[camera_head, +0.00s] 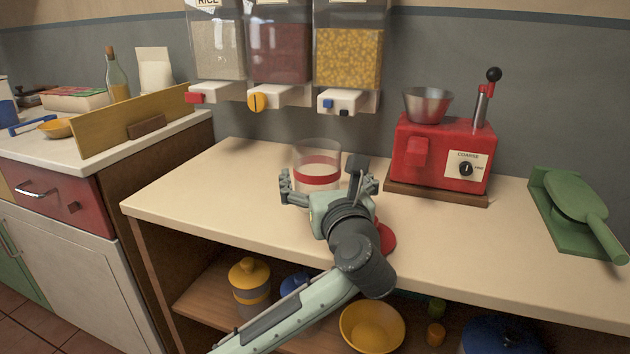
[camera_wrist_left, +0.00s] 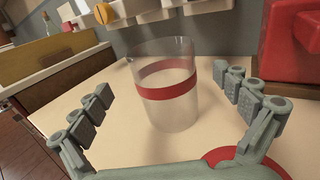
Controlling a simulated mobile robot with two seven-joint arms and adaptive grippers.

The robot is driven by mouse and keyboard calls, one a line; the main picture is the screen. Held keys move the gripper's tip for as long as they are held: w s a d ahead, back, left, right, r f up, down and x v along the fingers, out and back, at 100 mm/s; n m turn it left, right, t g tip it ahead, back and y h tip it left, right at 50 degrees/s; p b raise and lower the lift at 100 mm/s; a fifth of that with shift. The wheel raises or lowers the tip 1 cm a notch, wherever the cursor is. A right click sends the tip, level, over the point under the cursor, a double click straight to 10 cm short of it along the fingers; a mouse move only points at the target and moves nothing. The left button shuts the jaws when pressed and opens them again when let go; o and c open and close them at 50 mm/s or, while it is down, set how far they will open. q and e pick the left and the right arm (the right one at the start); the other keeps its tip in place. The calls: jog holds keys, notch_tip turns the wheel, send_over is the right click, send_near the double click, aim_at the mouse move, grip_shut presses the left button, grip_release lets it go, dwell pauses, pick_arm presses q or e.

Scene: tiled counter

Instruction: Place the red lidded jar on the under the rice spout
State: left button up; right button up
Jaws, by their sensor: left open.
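A clear jar with a red band (camera_head: 318,178) stands upright on the counter, with no lid seen on it. In the left wrist view the jar (camera_wrist_left: 165,92) stands between my open fingers, which look apart from it. My left gripper (camera_head: 329,182) is open in front of the jar. A red disc, perhaps the lid (camera_head: 387,238), lies on the counter beside my gripper, partly hidden by my arm; it also shows in the left wrist view (camera_wrist_left: 240,165). The rice dispenser (camera_head: 217,45) hangs on the wall at the left, its white spout with a red tab (camera_head: 208,95) below. My right gripper is not in view.
Two more dispensers hang beside it, one with dark red contents (camera_head: 279,52) and one with yellow (camera_head: 348,58). A red grinder (camera_head: 440,150) stands right of the jar. The counter (camera_head: 205,190) is clear left of the jar.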

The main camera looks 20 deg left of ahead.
aim_at(313, 147)
pick_arm(q)
jog(key=x, duration=0.3)
jog(key=p+x, duration=0.1)
jog(key=x, duration=0.2)
jog(key=shift+d+r, duration=0.1)
jog(key=shift+r, duration=0.15)
jog(key=shift+w, duration=0.3)
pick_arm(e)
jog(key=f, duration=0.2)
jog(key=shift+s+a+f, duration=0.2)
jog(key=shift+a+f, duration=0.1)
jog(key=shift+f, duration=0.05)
pick_arm(q)
jog(key=shift+c, duration=0.2)
jog(key=c, duration=1.9)
